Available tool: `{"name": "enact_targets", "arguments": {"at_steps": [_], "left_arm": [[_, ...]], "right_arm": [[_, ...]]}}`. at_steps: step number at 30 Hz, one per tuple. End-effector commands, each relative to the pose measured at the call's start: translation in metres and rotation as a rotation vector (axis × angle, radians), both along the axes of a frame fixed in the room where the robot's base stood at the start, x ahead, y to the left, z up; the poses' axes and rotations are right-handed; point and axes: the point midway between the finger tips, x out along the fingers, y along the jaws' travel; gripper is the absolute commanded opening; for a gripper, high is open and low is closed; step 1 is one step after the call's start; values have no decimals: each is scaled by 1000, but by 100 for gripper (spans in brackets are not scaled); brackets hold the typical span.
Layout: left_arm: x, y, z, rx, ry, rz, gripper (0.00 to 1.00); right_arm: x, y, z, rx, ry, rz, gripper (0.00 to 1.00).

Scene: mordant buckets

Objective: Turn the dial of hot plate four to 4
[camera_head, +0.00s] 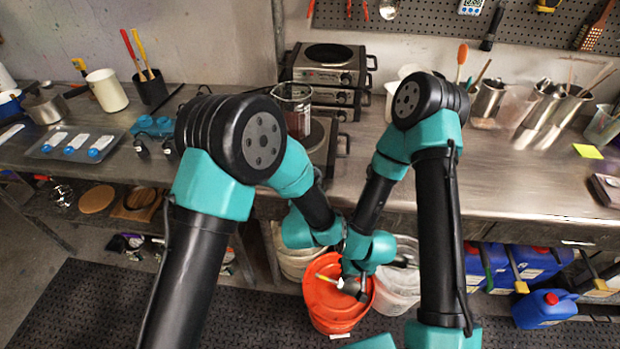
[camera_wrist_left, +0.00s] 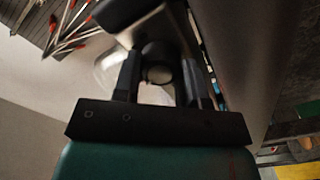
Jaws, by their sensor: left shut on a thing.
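In the left wrist view my left gripper (camera_wrist_left: 158,82) has a finger on each side of a round dark dial (camera_wrist_left: 157,73) and is shut on it. The head view hides this dial and these fingertips behind my left arm. A hot plate (camera_head: 318,140) stands at the front of the bench, partly behind that arm, with a glass beaker (camera_head: 292,108) of dark reddish content on it. More hot plates (camera_head: 325,66) are stacked behind it. I cannot read any number or pointer on the dial. My right gripper (camera_head: 352,286) hangs over an orange bucket; its fingers are unclear.
The orange bucket (camera_head: 325,305) and pale buckets stand below the bench edge. Blue jugs (camera_head: 545,308) stand at the right below. Metal cups (camera_head: 488,100) with tools are at the back right. A tray (camera_head: 72,145) lies at the left. The bench (camera_head: 520,180) at right front is largely clear.

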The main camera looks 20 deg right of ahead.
Motion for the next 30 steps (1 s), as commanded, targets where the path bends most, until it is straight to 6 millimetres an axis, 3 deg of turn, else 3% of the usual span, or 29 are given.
{"name": "enact_targets", "arguments": {"at_steps": [30], "left_arm": [[0, 0, -1, 880, -366, -1, 15]], "right_arm": [[0, 0, 0, 0, 0, 0, 0]]}}
